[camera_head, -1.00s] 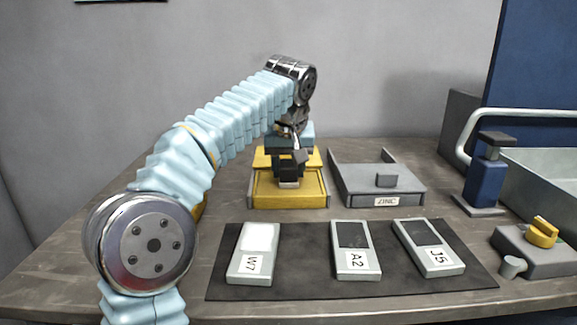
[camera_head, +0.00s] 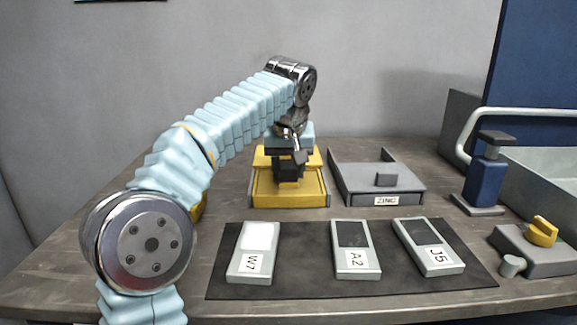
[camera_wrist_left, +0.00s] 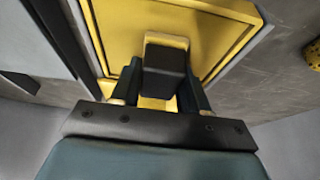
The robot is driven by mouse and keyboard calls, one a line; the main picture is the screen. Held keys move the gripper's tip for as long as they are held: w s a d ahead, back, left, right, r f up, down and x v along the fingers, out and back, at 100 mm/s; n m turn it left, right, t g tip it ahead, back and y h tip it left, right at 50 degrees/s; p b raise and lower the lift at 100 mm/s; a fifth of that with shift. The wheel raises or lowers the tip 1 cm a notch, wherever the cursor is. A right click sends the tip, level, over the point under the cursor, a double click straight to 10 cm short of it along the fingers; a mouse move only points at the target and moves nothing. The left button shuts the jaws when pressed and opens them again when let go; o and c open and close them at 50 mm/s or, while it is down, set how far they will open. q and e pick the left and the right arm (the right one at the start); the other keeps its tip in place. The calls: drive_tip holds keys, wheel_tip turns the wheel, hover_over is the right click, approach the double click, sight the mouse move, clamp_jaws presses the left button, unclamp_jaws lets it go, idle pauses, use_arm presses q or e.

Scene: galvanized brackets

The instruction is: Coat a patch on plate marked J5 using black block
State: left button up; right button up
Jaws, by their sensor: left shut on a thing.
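The plate marked J5 (camera_head: 445,267) lies at the right of the dark mat, a pale grey plate with a dark upper area and a white label. My left gripper (camera_head: 288,160) is shut on the black block (camera_head: 288,172), which also shows between the fingers in the left wrist view (camera_wrist_left: 164,57). The block is over the yellow tray (camera_head: 262,201), low and near its surface; I cannot tell if they touch. A yellow layer shows at the block's lower end. My right gripper is not in view.
Plates W7 (camera_head: 251,265) and A2 (camera_head: 357,263) share the dark mat (camera_head: 300,285). A grey ZINC tray (camera_head: 350,197) stands right of the yellow one. A blue post (camera_head: 483,184), a grey block with a yellow knob (camera_head: 541,232) and a railed bin are at right.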

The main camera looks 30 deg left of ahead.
sight(288, 163)
use_arm(q)
drive_tip(key=shift+f, duration=0.15)
wheel_tip(288, 163, up, 3)
drive_tip(key=p, duration=0.2)
drive_tip(key=shift+f+p, duration=0.15)
drive_tip(key=shift+p, duration=0.2)
drive_tip(key=shift+r, duration=2.25)
